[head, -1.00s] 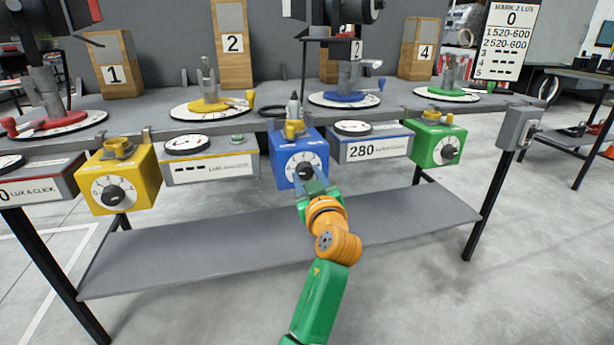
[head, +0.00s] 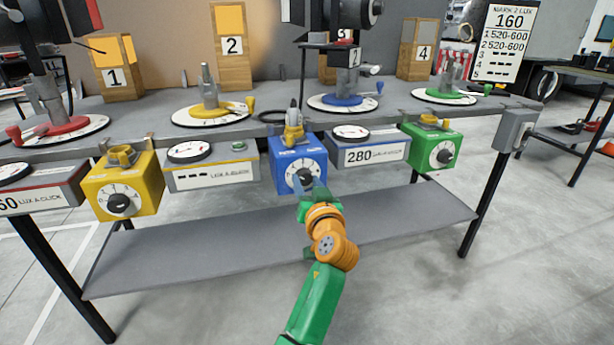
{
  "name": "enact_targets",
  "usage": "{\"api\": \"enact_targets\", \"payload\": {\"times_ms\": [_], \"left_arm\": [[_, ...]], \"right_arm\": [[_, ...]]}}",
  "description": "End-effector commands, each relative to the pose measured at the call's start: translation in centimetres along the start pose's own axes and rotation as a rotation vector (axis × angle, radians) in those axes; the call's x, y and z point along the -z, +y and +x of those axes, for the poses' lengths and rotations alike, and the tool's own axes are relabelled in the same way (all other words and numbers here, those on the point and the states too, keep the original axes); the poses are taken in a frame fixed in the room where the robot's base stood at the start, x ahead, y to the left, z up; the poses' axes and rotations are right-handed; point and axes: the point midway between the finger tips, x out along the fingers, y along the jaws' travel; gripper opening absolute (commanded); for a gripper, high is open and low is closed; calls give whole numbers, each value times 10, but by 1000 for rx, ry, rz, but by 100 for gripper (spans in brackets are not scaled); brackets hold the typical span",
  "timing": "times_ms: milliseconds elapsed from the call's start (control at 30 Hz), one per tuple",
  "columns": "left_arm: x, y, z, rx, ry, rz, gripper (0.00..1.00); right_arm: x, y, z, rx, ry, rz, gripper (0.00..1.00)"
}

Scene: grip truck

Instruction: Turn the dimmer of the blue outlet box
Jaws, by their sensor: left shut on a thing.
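The blue outlet box (head: 284,160) hangs from the front edge of the bench, near the middle of the head view. Its front carries a round white dimmer dial (head: 292,172) with a dark knob (head: 305,175) at the centre. My left gripper (head: 309,186) reaches up from below and is shut on the dimmer knob. The green gripper body hides the lower right of the dial, and the fingertips are hard to make out. My right gripper is not in view.
A yellow box (head: 139,180) and a green box (head: 419,149) with similar dials hang on either side. A meter reading 280 (head: 375,153) sits right of the blue box. A lower shelf (head: 180,260) lies below. The sign (head: 504,45) shows 160 on top.

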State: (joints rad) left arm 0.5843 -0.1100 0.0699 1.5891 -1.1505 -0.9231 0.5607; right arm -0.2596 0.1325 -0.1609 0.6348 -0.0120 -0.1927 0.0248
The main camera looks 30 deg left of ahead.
Motion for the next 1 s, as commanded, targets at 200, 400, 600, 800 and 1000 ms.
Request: {"api": "enact_targets", "payload": {"times_ms": [200,400,600,800,1000], "left_arm": [[3,-1,0,3,-13,207,0],[4,0,0,5,-21,396,0],[3,0,0,8,-30,574,0],[3,0,0,11,-38,723,0],[2,0,0,12,-43,828,0]], "right_arm": [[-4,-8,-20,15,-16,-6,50],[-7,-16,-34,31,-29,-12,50],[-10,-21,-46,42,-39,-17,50],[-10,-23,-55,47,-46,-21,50],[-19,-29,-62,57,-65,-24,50]]}}
